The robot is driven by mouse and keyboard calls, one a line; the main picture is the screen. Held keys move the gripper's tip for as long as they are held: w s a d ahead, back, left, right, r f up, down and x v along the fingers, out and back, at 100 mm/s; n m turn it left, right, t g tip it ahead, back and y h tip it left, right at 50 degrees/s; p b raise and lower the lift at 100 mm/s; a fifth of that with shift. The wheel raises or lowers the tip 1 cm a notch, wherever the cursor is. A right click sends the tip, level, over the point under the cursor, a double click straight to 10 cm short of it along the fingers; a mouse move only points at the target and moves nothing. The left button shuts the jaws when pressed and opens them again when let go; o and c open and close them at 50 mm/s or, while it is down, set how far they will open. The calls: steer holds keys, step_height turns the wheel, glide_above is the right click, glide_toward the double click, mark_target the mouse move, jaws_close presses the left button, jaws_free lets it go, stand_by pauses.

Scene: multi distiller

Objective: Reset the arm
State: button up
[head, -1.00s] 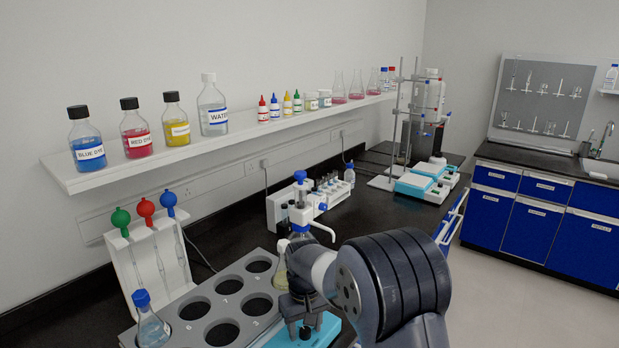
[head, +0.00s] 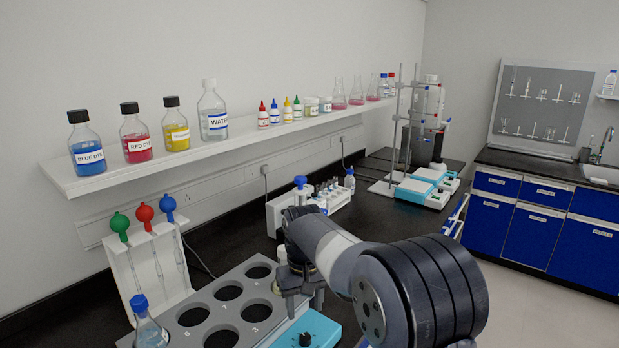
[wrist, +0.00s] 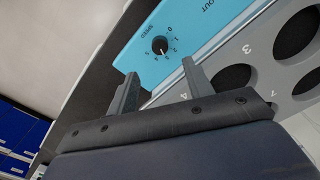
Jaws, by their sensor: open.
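My gripper (head: 304,304) is open and points down in the head view, above the turquoise device (head: 318,328) beside the grey rack. In the wrist view my gripper (wrist: 160,72) shows two separate fingers with nothing between them. The device's panel (wrist: 203,30), with a black dial (wrist: 160,45), lies beyond the fingertips. My arm hides part of the bench and the bottles behind it.
The grey rack (head: 258,335) with round holes stands left of my gripper and holds a blue-capped bottle (head: 149,325). A pipette stand (head: 125,262) is behind it. A shelf (head: 170,158) with bottles runs along the wall. Black bench shows behind my arm.

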mark_target(306, 337)
step_height(306, 337, down, 9)
steer(key=shift+r+p, duration=0.1)
steer(key=shift+p, duration=0.35)
steer(key=shift+f, duration=0.25)
steer(key=n, duration=0.6)
steer(key=n+p, duration=0.1)
steer(key=n, duration=0.5)
steer(key=n+p, duration=0.1)
steer(key=n, duration=0.4)
steer(key=shift+n, duration=0.3)
steer(key=n+p, duration=0.1)
steer(key=n, duration=0.4)
steer(key=shift+n, duration=0.4)
